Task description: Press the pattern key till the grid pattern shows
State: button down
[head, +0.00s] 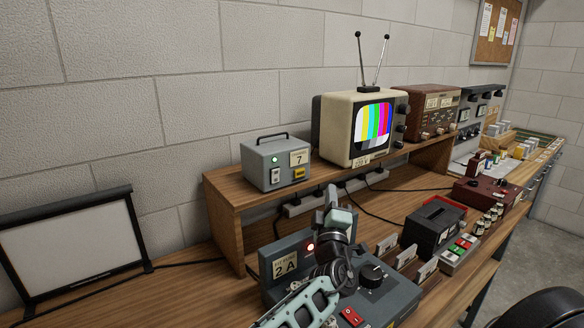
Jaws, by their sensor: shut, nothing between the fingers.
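A cream television (345,152) with two aerials stands on the wooden shelf, and its screen (374,126) shows vertical colour bars, not a grid. I cannot tell for sure which control is the pattern key. A keypad box (459,254) with red, green and white keys sits on the bench at right. A grey box (262,165) marked 7, with a green light and a white switch, stands on the shelf left of the television. My gripper (334,194) is shut and empty, in front of the shelf and above a dark console, apart from the television.
The dark console (393,299) marked 2 A, with a red light, knob and red switch, lies under my arm. Right of it are a black box (436,225) and a red unit (484,193). A brown set (428,106) stands beside the television. A framed screen (70,243) stands at left.

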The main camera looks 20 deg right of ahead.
jog(key=shift+w, duration=0.3)
jog(key=shift+w, duration=0.15)
jog(key=b, duration=0.2)
send_near(300, 173)
jog(key=shift+w+d+r, duration=0.9)
jog(key=shift+d, duration=0.15)
jog(key=shift+w+d+r, duration=0.85)
jog(key=shift+w+d, duration=0.05)
jog(key=shift+d, duration=0.2)
jog(key=shift+w+f+b, duration=0.1)
jog(key=shift+w+b, duration=0.15)
jog(key=shift+b, duration=0.35)
